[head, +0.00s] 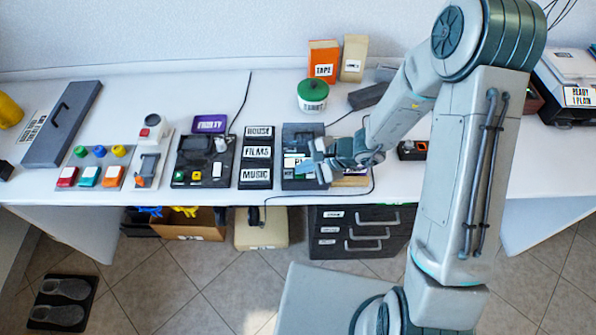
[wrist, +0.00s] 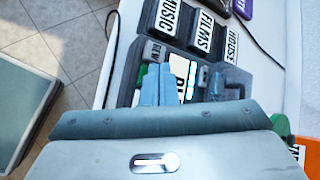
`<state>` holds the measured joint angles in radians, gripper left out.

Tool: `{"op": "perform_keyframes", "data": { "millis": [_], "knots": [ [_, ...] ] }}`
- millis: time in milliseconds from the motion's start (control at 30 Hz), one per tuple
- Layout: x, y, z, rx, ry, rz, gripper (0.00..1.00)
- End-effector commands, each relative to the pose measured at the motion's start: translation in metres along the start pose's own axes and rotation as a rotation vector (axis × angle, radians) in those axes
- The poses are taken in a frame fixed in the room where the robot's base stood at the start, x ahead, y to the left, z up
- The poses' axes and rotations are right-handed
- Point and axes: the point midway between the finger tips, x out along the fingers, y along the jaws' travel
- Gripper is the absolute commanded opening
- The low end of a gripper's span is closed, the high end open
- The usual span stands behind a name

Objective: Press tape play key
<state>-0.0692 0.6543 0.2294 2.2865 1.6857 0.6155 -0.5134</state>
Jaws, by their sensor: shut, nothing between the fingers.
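The tape player (head: 302,131) is a dark grey box near the front of the white table, right of the label rack. A white key label starting with "PL" (head: 292,161) shows on its front part, partly covered by my gripper. My gripper (head: 318,166) is shut and empty, low over the player's front right. I cannot tell whether the fingertips touch a key.
A rack (head: 257,147) labelled HOUSE, FILMS and MUSIC stands just left of the player. A green-lidded pot (head: 312,95) and an orange TAPE box (head: 323,62) stand behind it. A cable (head: 345,117) runs behind the player. Dark drawers (head: 333,242) stand below the table.

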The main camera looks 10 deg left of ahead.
Motion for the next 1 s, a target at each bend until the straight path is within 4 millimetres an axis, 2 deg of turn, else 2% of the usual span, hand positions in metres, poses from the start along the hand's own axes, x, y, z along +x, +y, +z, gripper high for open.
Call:
{"op": "perform_keyframes", "data": {
  "millis": [133,567,1000],
  "knots": [
    [-0.007,-0.005,0.005,-0.001,0.000,-0.001,0.00],
    [-0.009,-0.007,0.007,-0.001,0.000,0.000,0.00],
    [-0.039,-0.028,0.028,-0.001,0.000,-0.001,0.00]
  ]
}}
